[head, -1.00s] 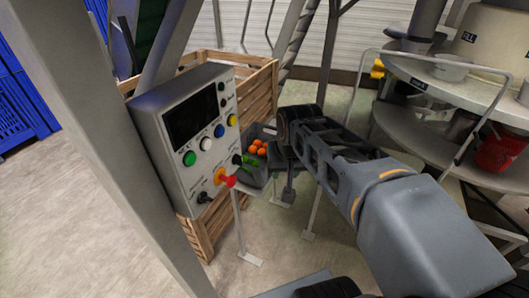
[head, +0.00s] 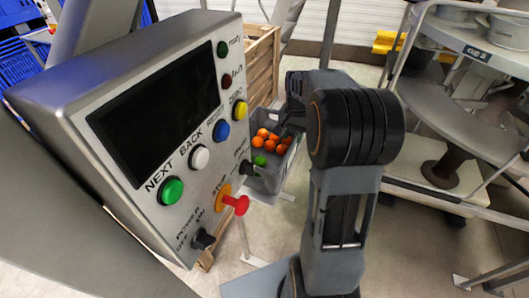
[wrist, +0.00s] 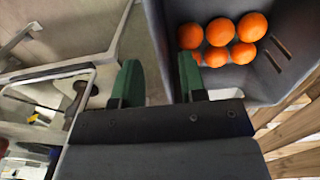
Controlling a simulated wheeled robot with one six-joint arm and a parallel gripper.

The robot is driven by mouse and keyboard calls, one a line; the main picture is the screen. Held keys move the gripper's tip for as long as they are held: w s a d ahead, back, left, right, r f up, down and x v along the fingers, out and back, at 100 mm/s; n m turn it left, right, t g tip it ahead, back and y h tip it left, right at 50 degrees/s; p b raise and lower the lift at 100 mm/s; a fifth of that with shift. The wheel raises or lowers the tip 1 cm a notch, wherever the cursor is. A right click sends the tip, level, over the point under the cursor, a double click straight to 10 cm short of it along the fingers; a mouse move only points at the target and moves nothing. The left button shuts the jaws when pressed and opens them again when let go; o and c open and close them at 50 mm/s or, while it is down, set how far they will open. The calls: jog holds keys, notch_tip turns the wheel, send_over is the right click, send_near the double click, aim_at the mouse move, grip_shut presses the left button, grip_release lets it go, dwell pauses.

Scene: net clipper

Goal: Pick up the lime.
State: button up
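The lime (head: 260,160) is a small green fruit at the near end of a grey bin (head: 284,168) in the head view, close to the panel's edge. Several oranges (head: 268,140) lie beside it. In the wrist view the oranges (wrist: 220,38) sit inside the grey bin (wrist: 158,38), but I see no lime there. My gripper (wrist: 158,82) shows two green-padded fingers, apart with nothing between them. They are by the bin's wall, beside the oranges. In the head view my arm hides part of the bin's right side, and the fingertips are not clear.
A control panel (head: 150,110) with a screen, buttons and a red knob (head: 238,204) stands close on the left. A wooden crate (head: 262,60) is behind it. A round grey machine table (head: 450,110) stands on the right. Floor (head: 425,245) shows at the lower right.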

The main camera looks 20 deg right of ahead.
aim_at(292, 148)
jog(key=shift+f, duration=3.4)
jog(key=shift+c, duration=0.2)
grip_shut()
jog(key=shift+w+r, duration=0.1)
jog(key=shift+r, duration=0.05)
